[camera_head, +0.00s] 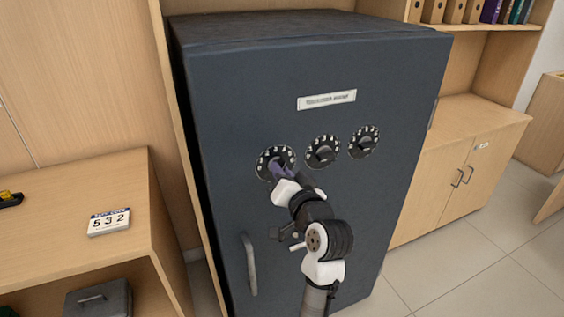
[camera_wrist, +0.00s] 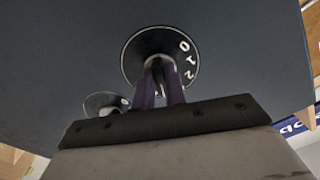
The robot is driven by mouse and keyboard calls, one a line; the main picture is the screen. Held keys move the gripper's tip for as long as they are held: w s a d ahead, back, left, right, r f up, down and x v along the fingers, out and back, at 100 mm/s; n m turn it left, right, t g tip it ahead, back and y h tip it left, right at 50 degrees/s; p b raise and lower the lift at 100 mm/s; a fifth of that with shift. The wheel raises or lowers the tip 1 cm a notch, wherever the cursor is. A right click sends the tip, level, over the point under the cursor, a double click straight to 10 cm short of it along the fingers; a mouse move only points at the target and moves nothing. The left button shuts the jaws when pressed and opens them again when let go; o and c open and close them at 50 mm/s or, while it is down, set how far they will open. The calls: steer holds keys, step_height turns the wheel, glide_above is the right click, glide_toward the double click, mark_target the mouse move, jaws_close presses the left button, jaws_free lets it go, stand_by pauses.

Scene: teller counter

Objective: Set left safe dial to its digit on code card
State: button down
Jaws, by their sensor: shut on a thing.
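A dark blue-grey safe (camera_head: 300,85) stands in the middle of the head view, with three black dials in a row on its front. My gripper (camera_head: 281,171) is at the left dial (camera_head: 264,161) and shut on its knob, which it mostly hides. In the wrist view the purple fingers (camera_wrist: 160,90) reach the left dial's face (camera_wrist: 135,60), where the marks 0, 1 and 2 show. The dial's setting cannot be read. The code card (camera_head: 109,222) reads 5 3 2 and lies on the wooden counter at the left. The middle dial (camera_head: 322,151) and right dial (camera_head: 364,142) are untouched.
The safe's vertical handle (camera_head: 248,263) sticks out below the left dial. A wooden counter (camera_head: 60,250) stands close at the left, with a grey box (camera_head: 98,300) on its lower shelf. A wooden cabinet (camera_head: 455,150) stands at the right. Tiled floor (camera_head: 450,275) is clear at the lower right.

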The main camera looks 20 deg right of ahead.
steer(key=shift+r+m+p, duration=0.1)
steer(key=shift+m+p, duration=1.9)
steer(key=shift+m, duration=0.5)
steer(key=c, duration=1.4)
jaws_free()
steer(key=shift+c, duration=0.2)
steer(key=shift+s, duration=0.1)
